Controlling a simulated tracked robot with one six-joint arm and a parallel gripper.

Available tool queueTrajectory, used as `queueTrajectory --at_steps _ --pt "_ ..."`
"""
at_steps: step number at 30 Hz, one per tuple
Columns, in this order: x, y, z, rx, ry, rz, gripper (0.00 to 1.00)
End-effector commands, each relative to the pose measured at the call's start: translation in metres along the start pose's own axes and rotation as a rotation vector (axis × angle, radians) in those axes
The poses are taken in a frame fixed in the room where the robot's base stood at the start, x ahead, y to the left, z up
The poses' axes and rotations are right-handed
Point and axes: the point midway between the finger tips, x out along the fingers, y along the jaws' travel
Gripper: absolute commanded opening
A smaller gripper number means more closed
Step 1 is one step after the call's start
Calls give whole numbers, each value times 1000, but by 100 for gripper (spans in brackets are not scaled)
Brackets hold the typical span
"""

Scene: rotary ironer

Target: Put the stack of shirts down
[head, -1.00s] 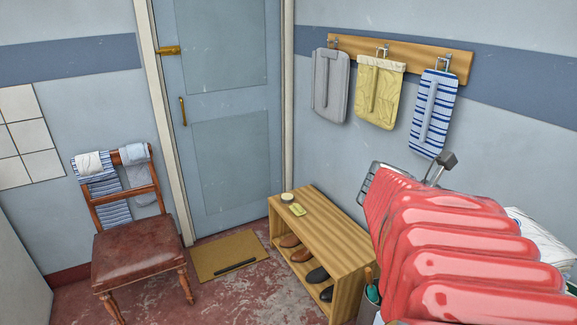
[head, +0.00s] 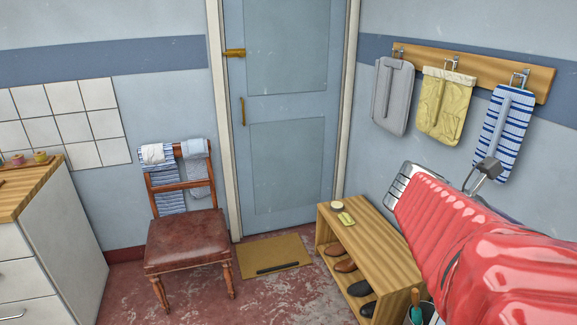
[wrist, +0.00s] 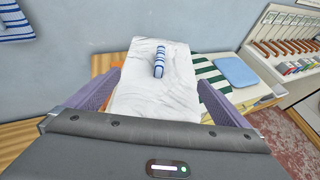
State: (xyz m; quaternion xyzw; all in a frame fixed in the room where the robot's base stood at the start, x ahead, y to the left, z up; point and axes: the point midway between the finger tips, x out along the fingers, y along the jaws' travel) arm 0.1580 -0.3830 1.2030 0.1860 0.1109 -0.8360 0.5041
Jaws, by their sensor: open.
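A white folded stack (wrist: 150,100), which looks like the shirts, lies flat in the wrist view, with a small blue-and-white striped roll (wrist: 159,62) on it. My gripper (wrist: 158,78) is open, its two purple fingers on either side of the stack. The stack's near edge is hidden behind the gripper body. A wooden surface (wrist: 25,135) shows around it; I cannot tell whether the stack rests fully on it. In the head view my red arm covers the right side, and neither the stack nor the gripper fingers can be made out.
A green-and-white striped cloth (wrist: 208,72) and a blue folded cloth (wrist: 236,71) lie right of the stack. Bags hang from a wooden rail (head: 540,82). A shoe bench (head: 385,245), a chair (head: 186,245) and a drawer unit (head: 60,250) line the walls. The floor between has room.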

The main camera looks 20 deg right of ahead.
Motion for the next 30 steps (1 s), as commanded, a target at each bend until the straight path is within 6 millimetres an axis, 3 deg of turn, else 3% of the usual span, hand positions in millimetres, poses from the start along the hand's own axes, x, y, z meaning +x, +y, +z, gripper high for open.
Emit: queueTrajectory --at_steps 9,14,20,24,30 --pt "-2 0 -3 11 9 7 100" --pt "-19 5 -29 118 99 57 100" --pt "-73 12 -101 408 380 143 100" --pt "-124 10 -154 619 628 145 100" --pt "-204 -6 -219 879 994 33 100"
